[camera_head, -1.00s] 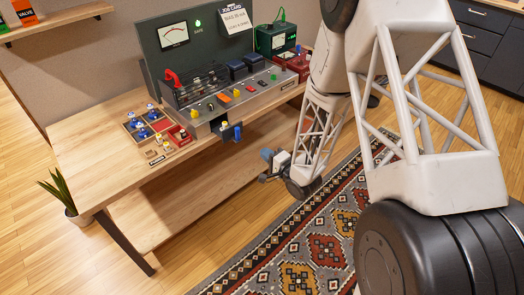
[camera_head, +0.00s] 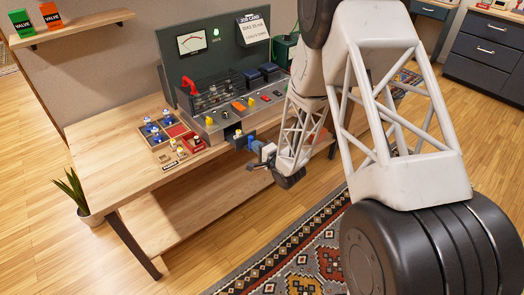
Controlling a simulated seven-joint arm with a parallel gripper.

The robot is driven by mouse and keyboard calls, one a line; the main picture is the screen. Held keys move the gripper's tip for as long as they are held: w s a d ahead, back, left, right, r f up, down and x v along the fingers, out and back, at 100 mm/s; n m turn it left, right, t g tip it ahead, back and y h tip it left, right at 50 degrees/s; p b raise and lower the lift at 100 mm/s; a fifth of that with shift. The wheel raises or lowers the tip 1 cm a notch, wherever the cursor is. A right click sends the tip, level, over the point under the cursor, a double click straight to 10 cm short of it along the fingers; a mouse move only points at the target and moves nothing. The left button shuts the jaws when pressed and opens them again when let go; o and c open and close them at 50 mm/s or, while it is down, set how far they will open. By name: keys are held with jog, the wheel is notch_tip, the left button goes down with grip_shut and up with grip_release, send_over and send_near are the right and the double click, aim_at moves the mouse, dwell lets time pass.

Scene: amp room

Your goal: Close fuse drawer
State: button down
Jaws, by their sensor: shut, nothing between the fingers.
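The fuse drawer (camera_head: 240,141) is a small dark drawer sticking out from the front of the grey amp chassis (camera_head: 225,126), past the workbench's front edge. A yellow-topped piece shows at it. My gripper (camera_head: 250,166) is shut and empty, just in front of the drawer and a little right and below it in the picture. The two look close, but I cannot tell whether they touch. The fingertips are small and partly merge with the dark parts around them.
The workbench (camera_head: 110,150) carries a tray of blue-topped tubes (camera_head: 153,126), small parts and a red bin. A dark meter panel (camera_head: 190,60) stands behind the chassis. A potted plant (camera_head: 75,195) stands at left; a patterned rug lies below.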

aim_at(246, 137)
jog(key=shift+w+a, duration=0.2)
jog(key=shift+a, duration=0.05)
jog(key=x, duration=0.8)
jog(key=shift+w+a, duration=0.5)
jog(key=shift+w, duration=0.05)
jog(key=shift+r, duration=0.1)
jog(key=v, duration=1.4)
jog(key=shift+s+d, duration=0.25)
